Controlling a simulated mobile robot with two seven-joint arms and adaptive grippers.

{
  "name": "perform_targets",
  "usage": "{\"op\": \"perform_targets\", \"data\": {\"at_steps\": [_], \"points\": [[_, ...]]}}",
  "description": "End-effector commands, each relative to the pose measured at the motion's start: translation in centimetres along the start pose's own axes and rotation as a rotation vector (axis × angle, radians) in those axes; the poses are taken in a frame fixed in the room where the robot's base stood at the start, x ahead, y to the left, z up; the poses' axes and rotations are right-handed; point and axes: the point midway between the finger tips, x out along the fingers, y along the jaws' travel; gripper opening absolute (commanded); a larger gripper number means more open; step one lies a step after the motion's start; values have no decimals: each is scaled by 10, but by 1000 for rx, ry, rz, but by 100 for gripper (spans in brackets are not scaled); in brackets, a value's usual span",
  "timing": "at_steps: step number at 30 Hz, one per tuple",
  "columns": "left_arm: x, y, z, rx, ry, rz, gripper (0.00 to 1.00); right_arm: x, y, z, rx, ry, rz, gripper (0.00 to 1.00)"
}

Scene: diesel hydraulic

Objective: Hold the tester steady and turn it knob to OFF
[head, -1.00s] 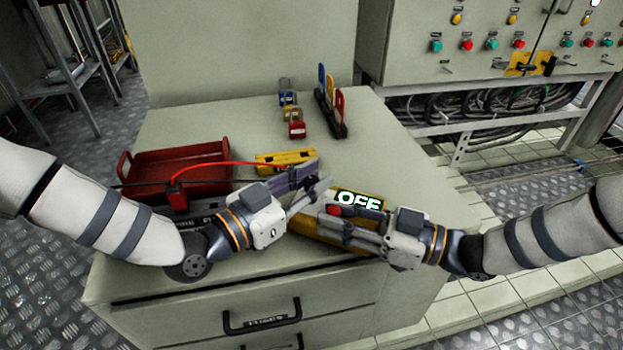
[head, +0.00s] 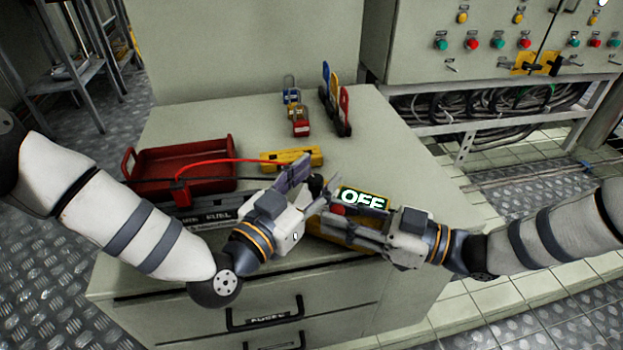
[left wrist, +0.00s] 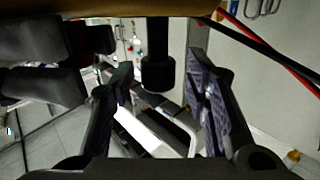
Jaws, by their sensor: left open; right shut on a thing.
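The yellow tester (head: 325,241) lies at the front right of the cabinet top, partly hidden by both grippers. Its lit display (head: 362,199) reads OFF. My right gripper (head: 334,219) is shut on the tester's body from the right. My left gripper (head: 318,182) is open at the tester's left end. In the left wrist view the black knob (left wrist: 158,72) sticks out from the tester's yellow edge (left wrist: 130,10). It sits between my two open fingers, with a gap on each side. In the head view the knob is mostly hidden.
A red tray (head: 185,160) and a yellow block-like item (head: 291,159) stand behind my left gripper. Red and black leads run close by it. Padlocks (head: 298,120) and a rack of coloured tags (head: 336,100) stand farther back.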

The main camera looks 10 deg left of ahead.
Motion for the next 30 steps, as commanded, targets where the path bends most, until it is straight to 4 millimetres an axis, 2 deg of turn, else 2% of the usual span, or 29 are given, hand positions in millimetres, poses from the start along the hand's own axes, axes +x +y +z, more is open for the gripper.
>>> {"op": "perform_targets", "data": {"at_steps": [4,12,15,19,29,30], "points": [[-22,0,1,0,-3,0,42,0,0,1,-1,-2,0,0],[-93,-1,0,-2,-3,-2,42,0,0,1,-1,-2,0,0],[-109,0,0,-1,-1,-1,42,0,0,1,-1,-2,0,0],[-119,0,0,0,0,-1,42,0,0,1,-1,-2,0,0],[-120,0,0,0,0,-1,42,0,0,1,-1,-2,0,0],[-120,0,0,0,0,-1,42,0,0,1,-1,-2,0,34]]}}
